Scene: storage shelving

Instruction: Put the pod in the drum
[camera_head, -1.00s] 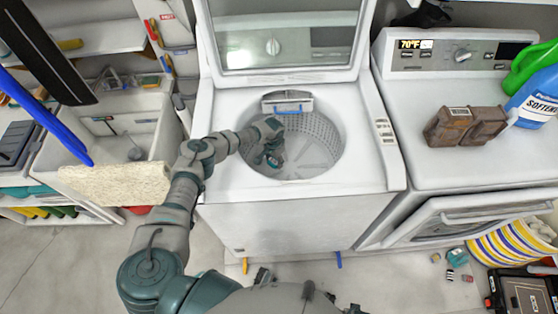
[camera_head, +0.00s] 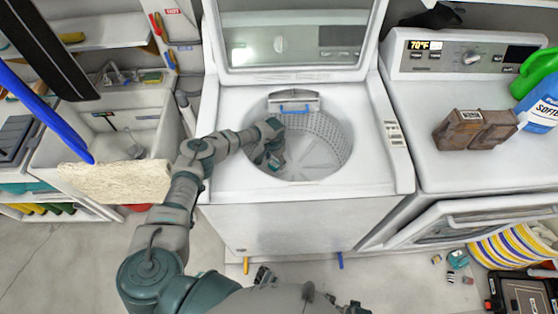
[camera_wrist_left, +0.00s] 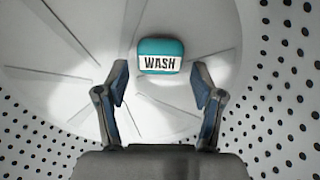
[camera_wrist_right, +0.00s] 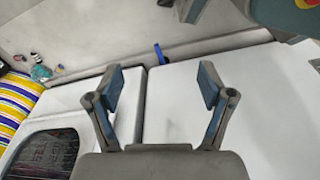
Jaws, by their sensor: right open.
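The pod (camera_wrist_left: 160,56) is a teal rounded block with a white "WASH" label. In the left wrist view it lies in the drum, on its pale ribbed floor, beyond my left fingertips and apart from them. The perforated grey drum (camera_head: 335,140) is in the open top-loading washer; its holed wall (camera_wrist_left: 285,90) shows in the left wrist view. My left gripper (camera_head: 272,163) reaches inside the drum at its left side; its fingers (camera_wrist_left: 160,76) are open and empty. My right gripper (camera_wrist_right: 158,86) is open and empty, outside, over white machine panels.
The washer's raised lid (camera_head: 290,45) stands behind the opening. A second white machine (camera_head: 410,170) at right bears brown boxes (camera_head: 475,129) and a softener bottle (camera_head: 540,105). A sink (camera_head: 60,150) is at left. A yellow-striped basket (camera_head: 500,245) sits on the floor.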

